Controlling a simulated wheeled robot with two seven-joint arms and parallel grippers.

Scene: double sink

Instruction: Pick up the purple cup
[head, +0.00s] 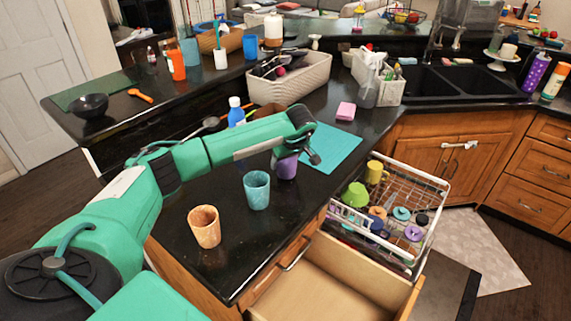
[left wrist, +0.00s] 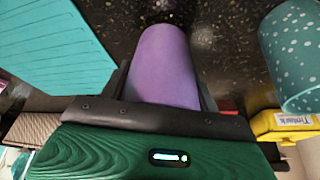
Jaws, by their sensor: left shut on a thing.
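The purple cup (head: 286,167) is on the black counter, partly hidden under my left gripper (head: 308,150). In the left wrist view the purple cup (left wrist: 163,70) sits between the two dark fingers of my left gripper (left wrist: 165,95). The left gripper is shut on the cup. The head view does not show clearly whether the cup touches the counter. My right gripper is not in view.
A teal speckled cup (head: 256,190) stands close beside the purple cup, with an orange cup (head: 205,226) further left. A turquoise mat (head: 333,150) lies to the right. A wire dish rack (head: 432,190) and an open drawer (head: 330,285) are at the counter's edge.

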